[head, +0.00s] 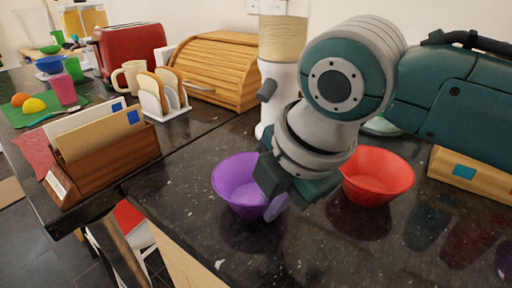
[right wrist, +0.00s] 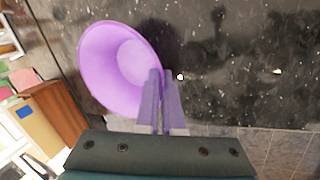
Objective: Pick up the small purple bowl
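The small purple bowl (head: 236,186) is at the front of the dark granite counter, left of the red bowl, at or close to the surface. My right gripper (head: 272,200) points down at the bowl's right side; its dark body hides part of the rim. In the right wrist view the purple bowl (right wrist: 118,65) is at upper left. The fingers (right wrist: 164,100) are close together there, one over the bowl's inside and one outside, with the wall pinched between them. My left gripper is not in view.
A red bowl (head: 377,177) stands just right of my right gripper. A white blender (head: 283,70) and wooden bread box (head: 213,68) stand behind. A wooden letter holder (head: 108,165) is at left.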

